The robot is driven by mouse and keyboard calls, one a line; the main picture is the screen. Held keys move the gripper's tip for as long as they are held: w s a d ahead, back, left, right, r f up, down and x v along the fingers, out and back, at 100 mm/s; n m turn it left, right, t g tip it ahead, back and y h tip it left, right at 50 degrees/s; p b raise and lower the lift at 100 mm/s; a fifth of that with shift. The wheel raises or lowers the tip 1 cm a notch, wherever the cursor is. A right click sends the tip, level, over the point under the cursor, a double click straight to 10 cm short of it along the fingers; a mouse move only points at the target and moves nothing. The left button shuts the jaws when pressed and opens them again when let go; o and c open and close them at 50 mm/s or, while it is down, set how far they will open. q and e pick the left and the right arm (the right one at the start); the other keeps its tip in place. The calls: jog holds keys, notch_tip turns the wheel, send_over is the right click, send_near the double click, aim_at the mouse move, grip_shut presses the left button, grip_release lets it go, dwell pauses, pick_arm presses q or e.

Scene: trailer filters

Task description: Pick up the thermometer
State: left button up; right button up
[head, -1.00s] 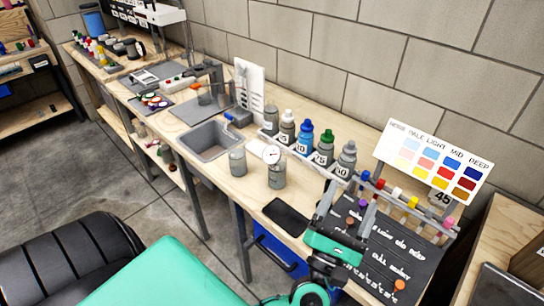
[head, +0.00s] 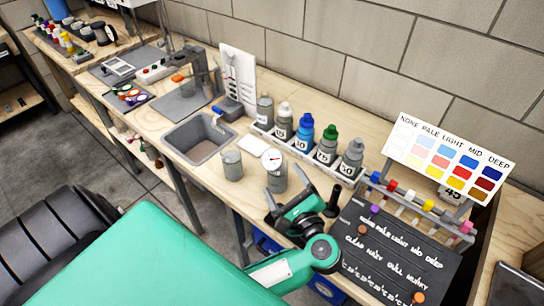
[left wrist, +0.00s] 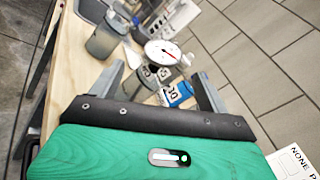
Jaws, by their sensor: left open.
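The thermometer shows as a round white dial (head: 271,159) with a red needle, at the top of a grey jar (head: 277,181) near the front edge of the bench. Its stem is hidden in the jar. In the left wrist view the dial (left wrist: 163,53) is ahead of the fingers, between them and slightly toward the top. My left gripper (head: 290,196) is open and empty, just to the front right of the jar. It also shows in the left wrist view (left wrist: 160,85) with its fingers apart. I see no contact with the dial. My right gripper is not in view.
A second grey jar (head: 232,165) stands left of the thermometer's jar. Behind is a row of numbered bottles, including a blue one (head: 304,133). A grey basin (head: 199,138) lies left. A dark labelled board (head: 395,250) and a colour chart (head: 450,158) are at right.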

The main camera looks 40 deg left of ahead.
aim_at(274, 165)
pick_arm(q)
jog(key=p+x, duration=0.1)
jog(key=x, duration=0.4)
jog(key=shift+a, duration=0.15)
jog(key=shift+w+a+r+p, duration=0.2)
jog(key=shift+w+a+p, duration=0.15)
jog(key=shift+w+p, duration=0.1)
jog(key=p+x, duration=0.1)
jog(key=x, duration=0.2)
jog(key=shift+w+p, duration=0.2)
jog(key=shift+p, duration=0.15)
jog(key=shift+w+a+f, duration=0.15)
jog(key=shift+w+a, duration=0.05)
jog(key=shift+a, duration=0.25)
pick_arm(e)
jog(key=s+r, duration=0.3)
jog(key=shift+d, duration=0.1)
pick_arm(q)
jog(key=shift+c, duration=0.5)
jog(key=c, duration=1.1)
jog(key=shift+o, duration=0.2)
